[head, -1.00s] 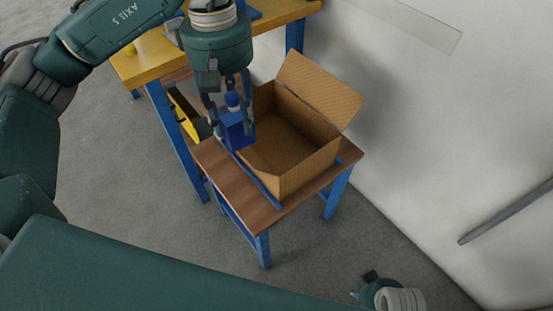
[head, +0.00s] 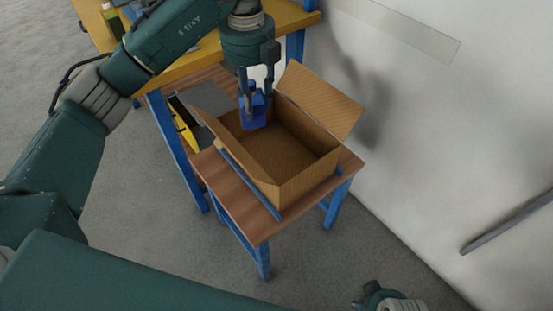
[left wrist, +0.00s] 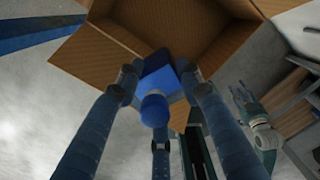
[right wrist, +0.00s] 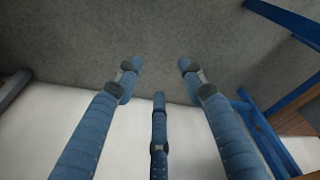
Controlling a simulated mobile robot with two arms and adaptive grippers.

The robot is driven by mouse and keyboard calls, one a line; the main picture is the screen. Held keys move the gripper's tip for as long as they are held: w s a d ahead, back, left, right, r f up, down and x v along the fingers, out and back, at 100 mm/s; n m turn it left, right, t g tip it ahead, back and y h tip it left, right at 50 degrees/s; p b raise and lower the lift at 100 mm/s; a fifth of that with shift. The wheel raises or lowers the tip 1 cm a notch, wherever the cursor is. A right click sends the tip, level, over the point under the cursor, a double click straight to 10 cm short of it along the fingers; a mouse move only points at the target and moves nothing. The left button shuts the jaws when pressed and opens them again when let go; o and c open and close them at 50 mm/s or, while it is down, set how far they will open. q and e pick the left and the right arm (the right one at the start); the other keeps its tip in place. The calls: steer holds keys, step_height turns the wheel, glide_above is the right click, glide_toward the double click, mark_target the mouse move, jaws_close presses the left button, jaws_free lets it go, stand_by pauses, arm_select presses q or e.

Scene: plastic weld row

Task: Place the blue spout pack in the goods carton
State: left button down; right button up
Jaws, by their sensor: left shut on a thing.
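The blue spout pack (head: 254,112) is held upright in my left gripper (head: 256,92), which is shut on it. In the head view the pack overlaps the far left part of the open goods carton (head: 310,165), at the opening; its exact height there is hard to tell. The left wrist view shows the blue cap (left wrist: 154,109) of the pack between my left fingers (left wrist: 160,85), with the carton (left wrist: 110,45) beyond it. My right gripper (head: 370,294) is at the bottom edge of the head view. In the right wrist view its fingers (right wrist: 160,80) are spread and empty.
The carton stands on a small brown-topped table (head: 235,195) with blue legs, its flaps raised outward. A blue strip (head: 250,185) runs along the carton's near left side. A yellow workbench (head: 180,65) stands behind. A white wall (head: 450,120) is at right.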

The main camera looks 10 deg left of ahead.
arm_select(q)
steer(key=n, duration=0.2)
steer(key=w+f+n, duration=0.1)
steer(key=n, duration=0.1)
steer(key=shift+a, duration=0.1)
steer(key=shift+w+f+n, duration=0.1)
steer(key=shift+f+n, duration=0.2)
steer(key=shift+f, duration=0.05)
step_height(320, 180, down, 19)
steer(key=b, duration=0.5)
steer(key=shift+f, duration=0.2)
arm_select(e)
steer(key=w+v, duration=0.1)
steer(key=v, duration=0.9)
steer(key=shift+w+r+t, duration=0.15)
steer(key=shift+r+t, duration=0.25)
steer(key=shift+d, duration=0.1)
arm_select(q)
steer(key=c, duration=1.1)
jaws_free()
steer(key=shift+f, duration=0.1)
